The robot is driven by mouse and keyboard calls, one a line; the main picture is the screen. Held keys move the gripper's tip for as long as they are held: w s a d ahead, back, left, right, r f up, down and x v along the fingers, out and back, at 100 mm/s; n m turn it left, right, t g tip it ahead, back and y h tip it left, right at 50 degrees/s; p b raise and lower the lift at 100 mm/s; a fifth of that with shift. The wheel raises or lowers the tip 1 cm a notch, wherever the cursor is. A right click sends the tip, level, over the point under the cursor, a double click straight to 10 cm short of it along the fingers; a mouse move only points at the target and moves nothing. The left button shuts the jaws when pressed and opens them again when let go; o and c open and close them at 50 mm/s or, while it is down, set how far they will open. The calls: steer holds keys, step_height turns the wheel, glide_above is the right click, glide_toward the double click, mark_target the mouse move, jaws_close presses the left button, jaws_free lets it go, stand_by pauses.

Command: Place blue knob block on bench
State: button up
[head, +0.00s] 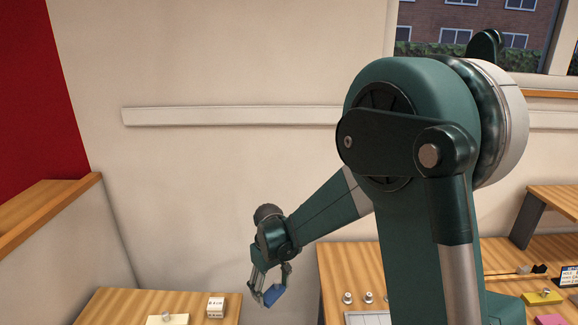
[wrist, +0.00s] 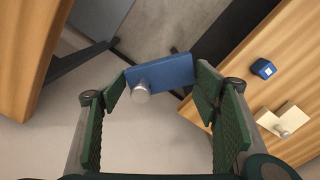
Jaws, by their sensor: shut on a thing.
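My gripper (head: 268,286) is shut on the blue knob block (head: 274,296). It holds the block in the air over the gap between two wooden benches. In the wrist view the blue knob block (wrist: 170,70) sits tilted between the two green finger pads of my gripper (wrist: 161,84), its silver knob (wrist: 141,91) facing the camera. The left bench (head: 112,306) is low in the head view, and the right bench (head: 334,277) stands beyond the gap, partly hidden by my arm.
Several small metal knobs, a yellow block (head: 542,298) and a pink block (head: 550,320) are on the right bench. A wall stands behind.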

steer(key=w+d+m, duration=0.2)
steer(key=w+d, duration=0.1)
steer(key=d, duration=0.6)
steer(key=w+d+f+m, duration=0.1)
steer(key=w+d+m, duration=0.1)
steer(key=d, duration=0.7)
steer(key=w+d+m, duration=0.3)
steer(key=w+d, duration=0.1)
steer(key=d, duration=0.4)
steer(key=shift+w+d+f, duration=0.15)
steer(key=shift+w+d, duration=0.2)
steer(key=shift+d, duration=0.65)
steer(key=shift+m, duration=0.3)
